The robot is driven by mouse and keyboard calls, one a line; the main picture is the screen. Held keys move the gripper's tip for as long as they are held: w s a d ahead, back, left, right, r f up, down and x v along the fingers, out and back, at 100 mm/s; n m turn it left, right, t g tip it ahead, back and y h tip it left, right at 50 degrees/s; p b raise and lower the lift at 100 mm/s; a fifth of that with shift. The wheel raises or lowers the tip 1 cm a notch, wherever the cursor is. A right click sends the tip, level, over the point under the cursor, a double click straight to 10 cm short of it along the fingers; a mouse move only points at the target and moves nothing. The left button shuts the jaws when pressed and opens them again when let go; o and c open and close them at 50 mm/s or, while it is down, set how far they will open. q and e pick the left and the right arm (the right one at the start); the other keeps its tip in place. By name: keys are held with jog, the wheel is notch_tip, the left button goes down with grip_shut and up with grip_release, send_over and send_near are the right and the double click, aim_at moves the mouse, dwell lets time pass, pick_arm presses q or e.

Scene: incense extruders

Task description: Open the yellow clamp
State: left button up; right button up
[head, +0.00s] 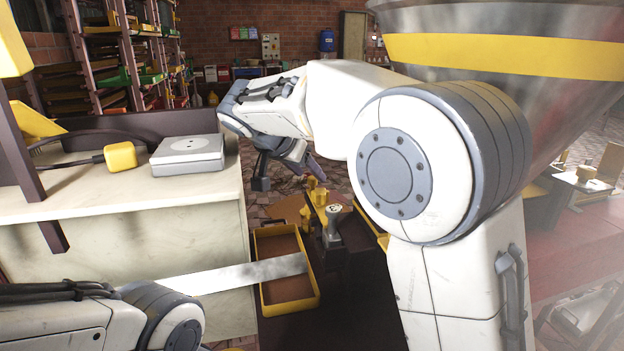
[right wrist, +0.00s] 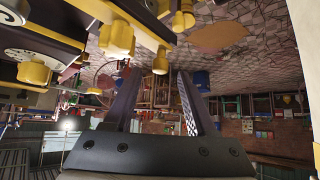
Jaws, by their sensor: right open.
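Several yellow fittings (head: 319,196) sit low on a dark bench part below my right gripper (head: 294,178) in the head view. They are small there, and I cannot tell which one is the clamp or whether it is shut. In the right wrist view, a yellow fitting (right wrist: 117,40) hangs from a yellow bar, with a smaller yellow knob (right wrist: 160,62) near the fingertips. My right gripper, also in the right wrist view (right wrist: 157,82), is open with nothing between its fingers. It looks apart from the fittings.
A pale cabinet (head: 120,205) at left carries a grey scale (head: 188,154) and a yellow block (head: 120,156). A yellow-rimmed tray (head: 290,305) lies low, with a metal strip (head: 245,275) across it. A steel cone (head: 500,55) with a yellow band fills the upper right.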

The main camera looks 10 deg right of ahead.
aim_at(312, 177)
jog(key=shift+x, duration=1.8)
jog(key=shift+c, duration=0.4)
grip_shut()
